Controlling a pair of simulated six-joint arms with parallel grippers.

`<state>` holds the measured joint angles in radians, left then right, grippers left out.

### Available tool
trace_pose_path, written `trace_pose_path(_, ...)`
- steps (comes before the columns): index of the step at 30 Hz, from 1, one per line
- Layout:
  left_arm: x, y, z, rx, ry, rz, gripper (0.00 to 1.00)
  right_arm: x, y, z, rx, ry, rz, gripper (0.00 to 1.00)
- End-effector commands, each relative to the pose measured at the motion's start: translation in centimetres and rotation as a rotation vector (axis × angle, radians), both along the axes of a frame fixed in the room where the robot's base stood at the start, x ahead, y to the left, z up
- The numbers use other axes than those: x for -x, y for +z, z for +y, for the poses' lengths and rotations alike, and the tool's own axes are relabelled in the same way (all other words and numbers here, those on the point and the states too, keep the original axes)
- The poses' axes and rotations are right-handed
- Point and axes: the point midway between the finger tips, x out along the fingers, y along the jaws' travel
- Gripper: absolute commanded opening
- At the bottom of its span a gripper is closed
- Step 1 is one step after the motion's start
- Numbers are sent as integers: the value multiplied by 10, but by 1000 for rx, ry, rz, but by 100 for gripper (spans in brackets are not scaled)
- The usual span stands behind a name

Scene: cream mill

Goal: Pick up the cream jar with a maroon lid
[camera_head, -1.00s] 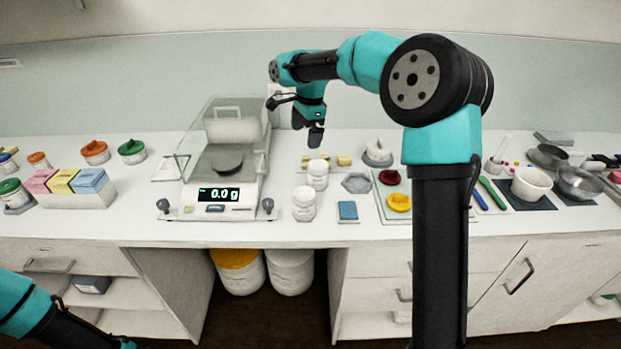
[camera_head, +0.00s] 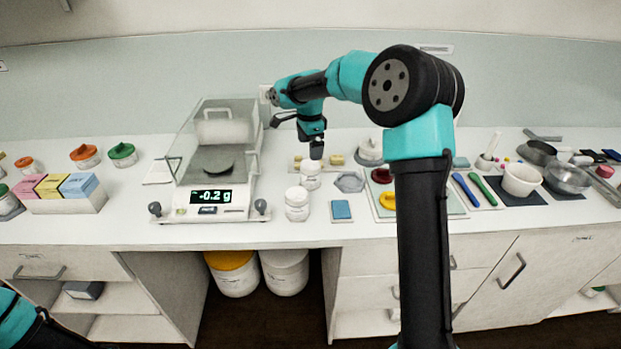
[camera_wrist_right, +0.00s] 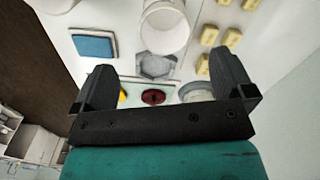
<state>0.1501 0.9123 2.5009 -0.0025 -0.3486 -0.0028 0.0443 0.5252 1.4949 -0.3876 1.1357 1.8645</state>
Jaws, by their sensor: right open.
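A maroon lid (camera_head: 381,175) lies on the pale tray right of centre in the head view, beside a yellow lid (camera_head: 388,200). The maroon lid also shows between my fingers in the right wrist view (camera_wrist_right: 153,97). I cannot make out a jar body under it. Two white jars stand left of the tray, a rear one (camera_head: 310,176) and a front one (camera_head: 297,205); no maroon shows on them. My right gripper (camera_head: 316,152) points down just above and behind the rear white jar. In the right wrist view the gripper (camera_wrist_right: 162,62) is open and empty. My left gripper is out of frame.
A balance (camera_head: 209,195) with glass walls stands left of the white jars. A grey hexagonal dish (camera_head: 349,182), a blue pad (camera_head: 341,210) and small yellow blocks (camera_head: 336,160) lie close by. Jars with orange (camera_head: 84,153) and green (camera_head: 122,151) lids stand far left.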

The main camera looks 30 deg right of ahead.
Motion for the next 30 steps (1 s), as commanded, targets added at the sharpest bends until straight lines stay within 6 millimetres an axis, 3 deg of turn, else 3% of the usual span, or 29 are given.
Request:
trace_pose_path(9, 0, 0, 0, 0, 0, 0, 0, 0, -52, 0, 0, 1, 2, 100)
trace_pose_path(24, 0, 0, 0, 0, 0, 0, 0, -1, -62, -1, 0, 1, 0, 100)
trace_pose_path(30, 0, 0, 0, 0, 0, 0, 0, -3, -83, -6, -1, 0, 3, 100)
